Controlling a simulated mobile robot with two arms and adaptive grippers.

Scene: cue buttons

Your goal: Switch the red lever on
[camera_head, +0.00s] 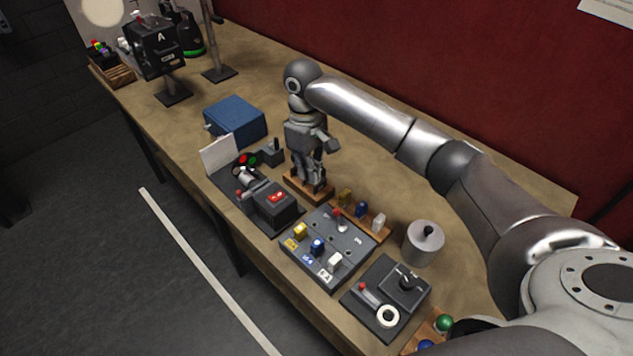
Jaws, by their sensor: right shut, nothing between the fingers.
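Red-tipped levers show in several places. One red-tipped lever (338,217) stands up at the back of a grey panel (352,241) that also carries yellow (299,230), blue (317,246) and white (334,262) switches. Another red-tipped stick (364,290) is on the dark box nearer me, and a third (240,195) is on the device further left. My right gripper (313,187) is shut and empty, pointing down behind and left of the grey panel, apart from its lever. Whether any lever is on is too small to tell. My left gripper is not in view.
A dark device with a red button (277,197) stands left of the panel. A wooden strip with small coloured blocks (361,209) lies behind it. A grey cylinder (423,244) stands to the right. A blue box (236,121) is further back.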

